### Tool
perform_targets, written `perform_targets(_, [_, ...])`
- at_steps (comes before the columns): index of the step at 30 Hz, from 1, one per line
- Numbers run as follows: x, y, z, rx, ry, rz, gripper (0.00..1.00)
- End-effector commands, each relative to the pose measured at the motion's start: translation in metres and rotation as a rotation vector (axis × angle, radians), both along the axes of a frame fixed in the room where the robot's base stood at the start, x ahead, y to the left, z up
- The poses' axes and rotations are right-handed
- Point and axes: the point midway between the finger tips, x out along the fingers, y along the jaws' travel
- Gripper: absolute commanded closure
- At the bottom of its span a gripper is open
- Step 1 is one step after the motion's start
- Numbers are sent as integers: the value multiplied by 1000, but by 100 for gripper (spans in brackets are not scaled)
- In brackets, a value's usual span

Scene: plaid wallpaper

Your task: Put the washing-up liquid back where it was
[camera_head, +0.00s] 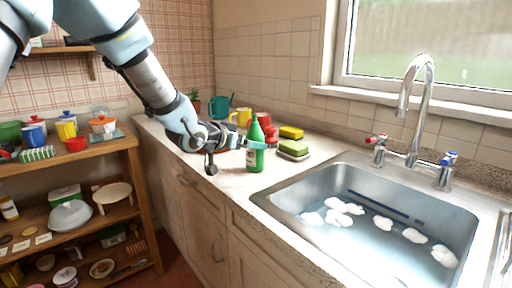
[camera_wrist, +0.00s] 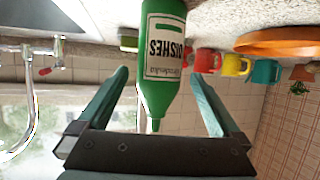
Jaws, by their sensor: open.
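The washing-up liquid is a green bottle (camera_head: 255,159) with a white label, standing upright on the worktop left of the sink. In the wrist view, which is upside down, the bottle (camera_wrist: 163,92) shows its "DISHES" label and narrow nozzle. My gripper (camera_head: 252,143) is level with the bottle's upper part, and a teal finger crosses in front of it. In the wrist view my gripper (camera_wrist: 160,78) is open, with one finger on each side of the bottle. Gaps show between the fingers and the bottle.
Sponges (camera_head: 293,149) lie right of the bottle, near the sink (camera_head: 275,200), which holds water and foam. Red, yellow and teal mugs (camera_wrist: 236,65) stand behind along the wall. A tap (camera_head: 414,110) rises behind the sink. Wooden shelves (camera_head: 140,190) with crockery stand left.

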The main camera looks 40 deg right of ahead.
Motion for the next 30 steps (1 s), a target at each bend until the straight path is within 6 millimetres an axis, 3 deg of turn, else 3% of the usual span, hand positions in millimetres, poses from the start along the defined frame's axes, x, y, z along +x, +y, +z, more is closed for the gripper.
perform_targets(3, [-4,23,9,-2,-1,2,0])
perform_targets(9, [-9,46,19,-1,0,1,0])
perform_targets(20, [-10,53,22,2,1,4,0])
perform_targets(23, [5,68,17,31,3,52,0])
perform_targets(26, [40,110,5,109,15,178,0])
perform_targets(29, [81,185,-15,237,59,373,0])
perform_targets(30, [94,222,-24,295,89,459,0])
